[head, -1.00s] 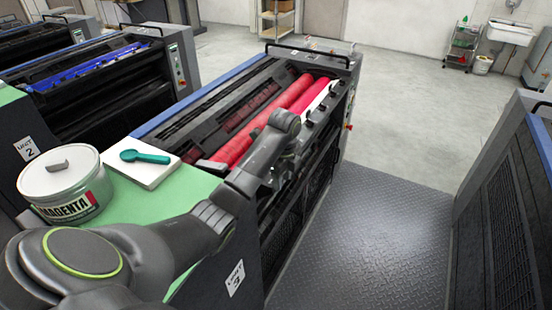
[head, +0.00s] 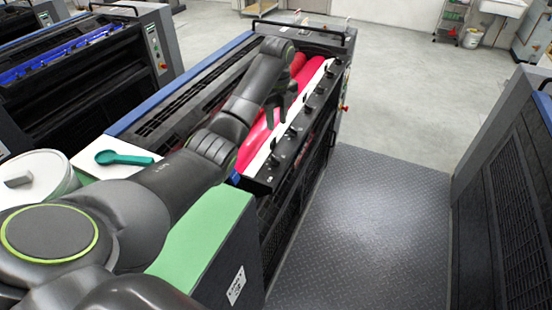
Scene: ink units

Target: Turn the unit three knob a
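Unit three is the black press with the label (head: 236,285) on its near end. Small dark knobs (head: 275,158) stand in a row along its black front rail (head: 262,181), beside a white strip and the pink-red rollers (head: 256,134). I cannot tell which knob is a; no letters are readable. My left arm reaches over the unit from the lower left. My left gripper (head: 279,115) points down over the rollers, just behind the knob row. Its two fingers look apart, with nothing between them and apart from the knobs. My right gripper is not in view.
A metal floor plate (head: 360,230) lies clear between unit three and the dark machine (head: 510,180) at right. Another press stands at upper left.

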